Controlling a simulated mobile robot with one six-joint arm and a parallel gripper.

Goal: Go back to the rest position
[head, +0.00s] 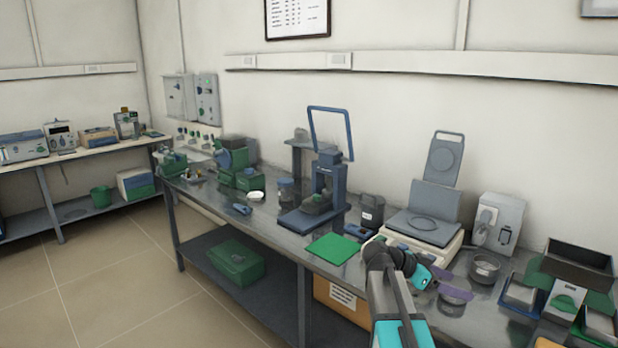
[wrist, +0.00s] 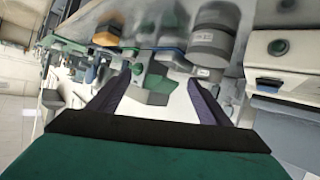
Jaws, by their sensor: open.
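My arm reaches up from the lower edge of the head view over the front of the workbench. My gripper (head: 450,287) is at its end, pointing right, with purple fingers above the bench near a round metal dish (head: 485,268). The wrist view shows my gripper (wrist: 155,85) with its two dark purple fingers spread wide apart. Nothing is held between them; bench equipment shows in the gap, farther away. The wrist picture is tilted.
A balance-like device (head: 425,228) with a raised lid stands behind my gripper. A green mat (head: 334,248) lies left of my arm. A blue press frame (head: 325,190) stands farther left. Trays and boxes (head: 575,290) crowd the right end. Open floor (head: 130,280) lies at left.

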